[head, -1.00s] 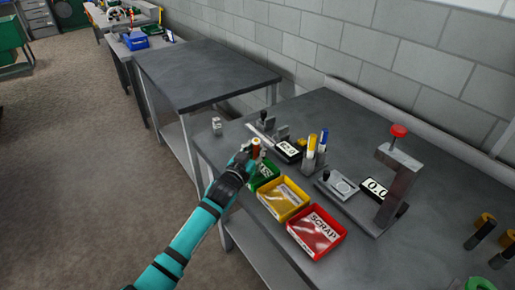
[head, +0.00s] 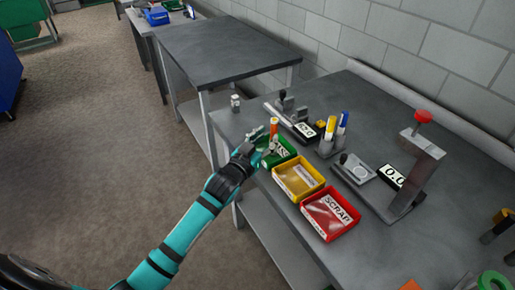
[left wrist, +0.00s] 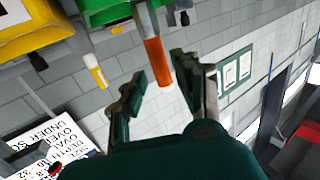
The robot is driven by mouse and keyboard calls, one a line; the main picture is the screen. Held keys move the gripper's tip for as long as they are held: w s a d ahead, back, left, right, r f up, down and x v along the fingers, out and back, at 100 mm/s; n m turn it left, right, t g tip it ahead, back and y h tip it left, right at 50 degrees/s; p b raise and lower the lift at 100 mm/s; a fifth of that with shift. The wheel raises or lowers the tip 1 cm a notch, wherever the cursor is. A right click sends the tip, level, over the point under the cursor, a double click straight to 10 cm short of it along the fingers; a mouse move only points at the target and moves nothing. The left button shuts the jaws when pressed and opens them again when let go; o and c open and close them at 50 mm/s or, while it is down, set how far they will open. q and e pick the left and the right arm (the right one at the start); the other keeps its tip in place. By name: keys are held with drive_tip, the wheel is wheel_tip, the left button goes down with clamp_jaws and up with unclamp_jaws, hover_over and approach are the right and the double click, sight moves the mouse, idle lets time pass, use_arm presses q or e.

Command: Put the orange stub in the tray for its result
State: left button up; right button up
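The orange stub (head: 274,127) stands upright at the green tray (head: 287,158), at the far left end of the tray row; its lower end is partly hidden by my fingers. My left gripper (head: 265,144) is at the tray's near left side, its fingers around the stub. In the left wrist view, the fingers (left wrist: 158,82) are spread, with the orange stub (left wrist: 156,60) between them and gaps on both sides. The green tray (left wrist: 105,12) shows above it there. The yellow tray (head: 299,190) and the red tray (head: 330,229), labelled SCRAP, follow. My right gripper is out of view.
Behind the trays stand a gauge with a small display (head: 306,131), a holder with yellow and blue pens (head: 332,148), and a red-knobbed press (head: 408,170). A small metal piece (head: 235,103) stands at the bench's left corner. A bare table (head: 225,50) stands beyond.

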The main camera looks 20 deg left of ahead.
use_arm(q)
drive_tip(key=s, duration=0.5)
drive_tip(key=shift+s+a+r, duration=0.2)
drive_tip(key=shift+s+a, duration=0.15)
drive_tip(key=shift+a, duration=0.05)
drive_tip(key=shift+f, duration=0.1)
drive_tip(key=s+f+g+y, duration=0.1)
drive_tip(key=s+f+g, duration=0.4)
drive_tip(key=s, duration=0.6)
drive_tip(key=s+f+g, duration=0.4)
drive_tip(key=s+f, duration=0.1)
drive_tip(key=s, duration=0.5)
drive_tip(key=s+f+g+y, duration=0.1)
drive_tip(key=s+f+g, duration=0.45)
drive_tip(key=s, duration=0.55)
drive_tip(key=s+f+x, duration=0.1)
drive_tip(key=s+x, duration=0.2)
drive_tip(key=x, duration=0.8)
drive_tip(key=s+a+x, duration=0.1)
drive_tip(key=s+x, duration=0.1)
drive_tip(key=x, duration=0.9)
drive_tip(key=s+a+f+g, duration=0.1)
drive_tip(key=s+f, duration=1.5)
drive_tip(key=f, duration=0.3)
drive_tip(key=shift+s+a+m, duration=0.25)
drive_tip(key=shift+a+m, duration=0.15)
